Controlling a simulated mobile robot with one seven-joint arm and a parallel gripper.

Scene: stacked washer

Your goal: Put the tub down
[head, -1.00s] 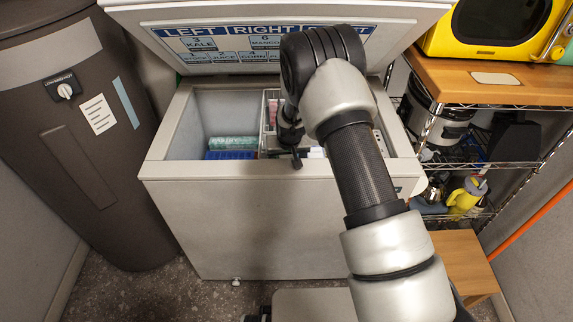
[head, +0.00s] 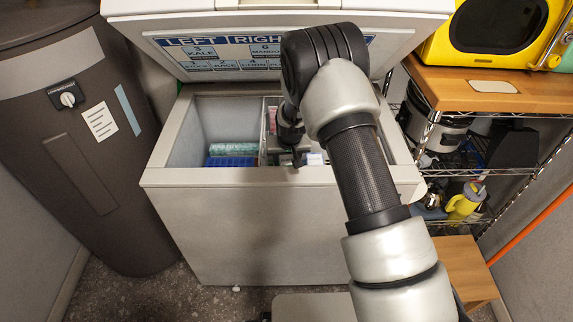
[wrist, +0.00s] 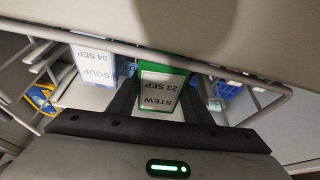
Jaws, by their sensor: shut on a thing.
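A green tub (wrist: 165,64) with a white label reading STEW 23 SEP is between the dark fingers of my gripper (wrist: 160,92) in the wrist view. My gripper is shut on it. In the head view my gripper (head: 291,153) reaches down into the right part of the open chest freezer (head: 240,220), near its front rim; the tub there is mostly hidden by my arm. I cannot tell whether the tub touches anything below it.
A white tub (wrist: 92,62) labelled SOUP 04 SEP stands beside the green one. A wire basket rail (wrist: 120,46) runs close by. Blue and green packs (head: 232,155) lie in the left compartment. The raised lid (head: 185,40) overhangs behind my arm.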

